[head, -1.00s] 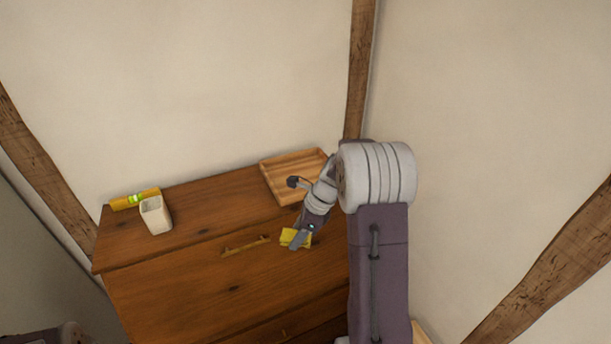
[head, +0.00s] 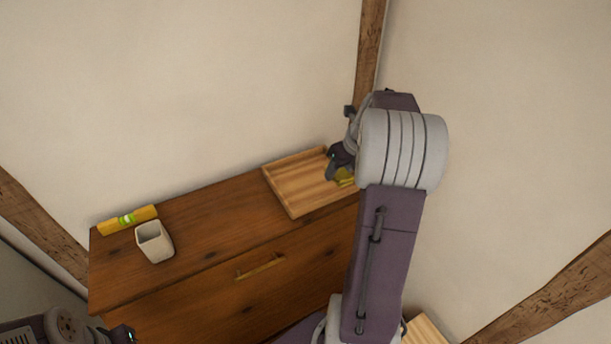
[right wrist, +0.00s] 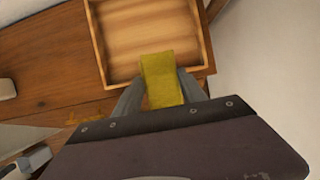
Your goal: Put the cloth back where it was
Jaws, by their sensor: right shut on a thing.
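The yellow cloth (right wrist: 163,80) is held between the fingers of my right gripper (right wrist: 162,92) in the right wrist view. In the head view my right gripper (head: 338,172) is shut on the cloth (head: 345,178), of which only a small part shows. The cloth appears over the right side of the wooden tray (head: 284,187); I cannot tell whether it touches it. The tray also shows in the right wrist view (right wrist: 101,45), its inside otherwise bare. My left gripper (head: 122,334) is at the bottom left edge, in front of the dresser; its fingers are not clear.
The tray lies on a wooden dresser (head: 215,225) against the wall. A white cup (head: 154,242) and a yellow spirit level (head: 127,220) stand at its left end. The dresser top between cup and tray is clear. A brass-coloured handle (head: 261,267) is on the drawer front.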

